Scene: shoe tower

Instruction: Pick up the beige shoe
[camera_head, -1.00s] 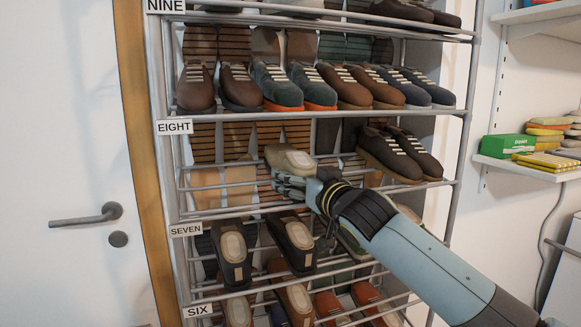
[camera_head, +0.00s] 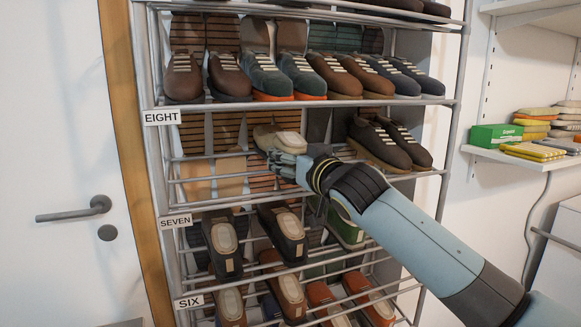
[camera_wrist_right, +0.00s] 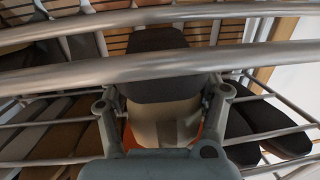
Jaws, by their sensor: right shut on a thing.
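The beige shoe (camera_head: 280,139) is in the head view, in the middle of the rack, between the EIGHT and SEVEN labels. My right gripper (camera_head: 285,158) is just below and against it, shut on it; the fingers partly hide the shoe. In the right wrist view, the gripper's two fingers (camera_wrist_right: 163,108) stand on either side of a beige body with a dark part (camera_wrist_right: 160,60) above it. I cannot tell whether the shoe touches the rails. My left gripper is not in view.
Dark brown shoes (camera_head: 388,145) stand to the right on the same shelf. Shoes line the shelf above (camera_head: 305,78) and the shelves below (camera_head: 283,235). Rack rails (camera_wrist_right: 150,67) cross close in front of the wrist camera. A door is at left, and a wall shelf (camera_head: 530,157) at right.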

